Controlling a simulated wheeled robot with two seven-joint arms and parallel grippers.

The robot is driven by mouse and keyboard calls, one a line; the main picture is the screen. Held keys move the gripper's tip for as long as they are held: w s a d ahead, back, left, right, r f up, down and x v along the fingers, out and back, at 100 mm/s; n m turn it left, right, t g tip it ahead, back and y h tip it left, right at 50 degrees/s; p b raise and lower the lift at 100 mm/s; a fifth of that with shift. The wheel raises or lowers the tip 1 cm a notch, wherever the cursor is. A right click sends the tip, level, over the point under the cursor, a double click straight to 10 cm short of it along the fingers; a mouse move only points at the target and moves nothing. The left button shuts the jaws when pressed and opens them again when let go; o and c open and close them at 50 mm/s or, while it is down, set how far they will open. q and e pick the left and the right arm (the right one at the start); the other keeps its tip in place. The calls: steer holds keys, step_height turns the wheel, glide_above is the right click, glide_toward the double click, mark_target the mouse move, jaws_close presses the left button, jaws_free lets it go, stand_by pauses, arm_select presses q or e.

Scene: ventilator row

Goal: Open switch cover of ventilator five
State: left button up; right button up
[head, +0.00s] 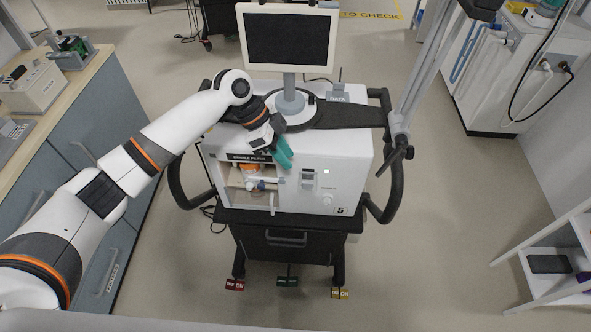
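Ventilator five (345,165) is a white box on a black cart, marked with a "5" at the lower right of its front. A small switch unit (308,179) with a grey cover sits on the front panel; it is too small to tell how the cover stands. My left gripper (286,158), with teal fingers, points down at the upper front edge, just left of and above the switch unit. I see no contact with the cover. The gap between the fingers cannot be made out. My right gripper is out of view.
A monitor (288,37) stands on top of the ventilator. An open bay (252,186) with small parts is left of the switch. Black handles (385,190) flank the cart. A grey pole (425,75) rises at the right. Coloured pedals (287,282) lie below.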

arm_select(q)
steer(key=shift+v, duration=1.45)
